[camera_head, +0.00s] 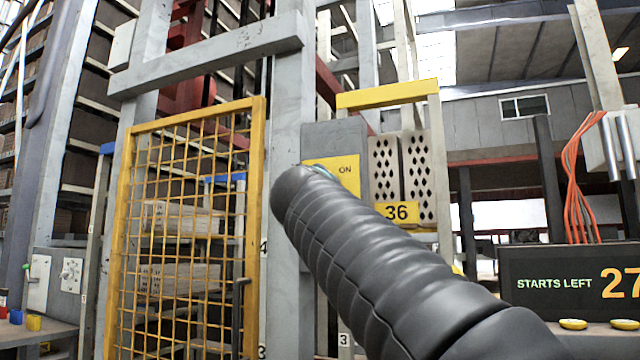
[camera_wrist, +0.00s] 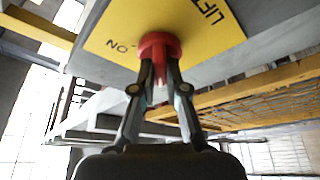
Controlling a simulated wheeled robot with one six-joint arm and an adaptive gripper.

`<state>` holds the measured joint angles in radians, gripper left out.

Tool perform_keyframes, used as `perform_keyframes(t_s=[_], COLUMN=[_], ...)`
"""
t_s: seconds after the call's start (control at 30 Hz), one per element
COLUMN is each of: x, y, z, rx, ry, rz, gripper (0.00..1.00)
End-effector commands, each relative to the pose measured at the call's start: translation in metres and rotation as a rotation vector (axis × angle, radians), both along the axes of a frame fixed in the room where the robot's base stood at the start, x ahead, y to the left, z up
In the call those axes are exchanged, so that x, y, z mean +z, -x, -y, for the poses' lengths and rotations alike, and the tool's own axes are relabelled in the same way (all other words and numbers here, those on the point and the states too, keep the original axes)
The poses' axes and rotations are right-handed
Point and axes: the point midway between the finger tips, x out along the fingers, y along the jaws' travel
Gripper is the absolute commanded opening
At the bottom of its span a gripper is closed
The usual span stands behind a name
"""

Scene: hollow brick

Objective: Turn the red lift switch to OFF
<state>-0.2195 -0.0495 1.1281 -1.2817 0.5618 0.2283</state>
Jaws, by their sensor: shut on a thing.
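The red lift switch (camera_wrist: 159,44) shows in the wrist view, mounted on a yellow plate (camera_wrist: 105,38) with the words "LIFT" and "ON" partly visible. My gripper (camera_wrist: 160,75) is shut on the red switch, with one finger on each side of its handle. In the head view, the yellow plate (camera_head: 346,168) sits on a grey box (camera_head: 335,137) on a post, and "ON" is readable. My own arm covers the switch and the gripper there. Any "OFF" mark is hidden in both views.
A yellow mesh gate (camera_head: 190,230) stands left of the switch box. A display reading "STARTS LEFT 27" (camera_head: 570,285) stands at the right.

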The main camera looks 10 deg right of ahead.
Motion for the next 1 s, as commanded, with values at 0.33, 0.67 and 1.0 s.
perform_keyframes(t_s=[0.33, 0.67, 1.0], x=[0.001, 0.000, -0.013], y=[0.000, 0.002, 0.047], z=[0.000, -0.001, -0.018], rx=[0.000, 0.000, 0.004], ry=[0.003, 0.001, 0.001], rz=[0.001, 0.001, 0.001], gripper=[0.38, 0.38, 0.38])
